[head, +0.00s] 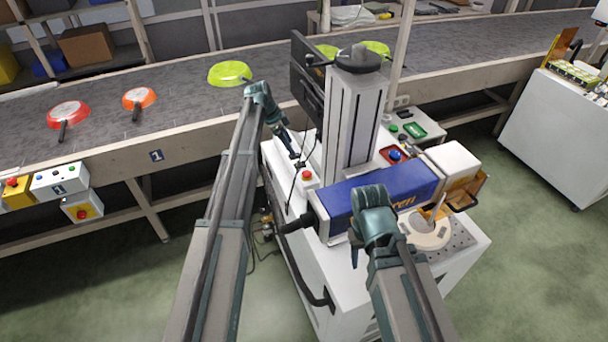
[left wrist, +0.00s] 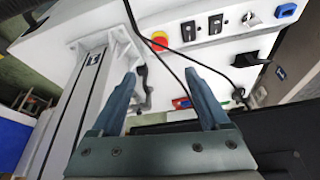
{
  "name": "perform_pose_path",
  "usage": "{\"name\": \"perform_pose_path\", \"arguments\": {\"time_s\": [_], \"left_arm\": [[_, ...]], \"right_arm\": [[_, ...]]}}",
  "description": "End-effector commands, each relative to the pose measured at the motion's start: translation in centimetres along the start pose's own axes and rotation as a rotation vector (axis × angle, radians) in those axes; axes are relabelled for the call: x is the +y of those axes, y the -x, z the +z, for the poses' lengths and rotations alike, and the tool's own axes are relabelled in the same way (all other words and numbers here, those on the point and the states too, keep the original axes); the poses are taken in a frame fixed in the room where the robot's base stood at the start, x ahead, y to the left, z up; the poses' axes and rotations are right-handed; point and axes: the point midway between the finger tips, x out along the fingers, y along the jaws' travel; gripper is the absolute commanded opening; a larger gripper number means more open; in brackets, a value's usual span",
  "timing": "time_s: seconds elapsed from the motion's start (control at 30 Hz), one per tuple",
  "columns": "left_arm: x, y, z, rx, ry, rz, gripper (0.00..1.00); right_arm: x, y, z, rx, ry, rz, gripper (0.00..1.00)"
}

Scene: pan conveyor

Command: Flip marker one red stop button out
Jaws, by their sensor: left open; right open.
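The marking machine is a white cabinet (head: 345,285) with a grey column and a blue marking head (head: 385,195). In the left wrist view my left gripper (left wrist: 160,75) is open and empty. My right gripper (head: 357,250) is by the front of the blue head, open, its fingers partly hidden.
Black cables hang near the button, and black switches (left wrist: 215,24) sit beside it. A conveyor (head: 185,105) with red, orange and green pans runs behind. Other red buttons are on control boxes (head: 60,182) at the left.

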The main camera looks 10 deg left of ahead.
Motion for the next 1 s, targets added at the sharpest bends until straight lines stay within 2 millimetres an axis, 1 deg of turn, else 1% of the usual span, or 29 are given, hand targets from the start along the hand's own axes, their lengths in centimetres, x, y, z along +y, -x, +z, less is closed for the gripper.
{"name": "perform_pose_path", "arguments": {"time_s": [0.03, 0.37, 0.57, 0.77, 1.0], "left_arm": [[0.0, -0.9, 0.4, 0.0, 0.0, 0.0, 0.79], [0.0, -1.2, 0.4, 0.0, 0.0, 0.0, 0.79], [0.0, -2.4, 0.5, 0.0, -0.001, 0.0, 0.79], [0.0, -4.8, 0.6, 0.0, -0.001, 0.0, 0.79], [0.0, -8.5, 0.7, 0.0, -0.001, 0.001, 0.79]], "right_arm": [[-0.1, -1.0, -0.1, 0.0, 0.001, 0.0, 0.5], [-0.1, -1.3, -0.1, 0.0, 0.001, 0.0, 0.5], [-0.2, -2.4, -0.1, 0.0, 0.001, 0.0, 0.5], [-0.4, -4.7, -0.3, 0.0, 0.0, 0.0, 0.5], [-0.8, -8.0, -0.5, 0.0, 0.0, 0.0, 0.5]]}}
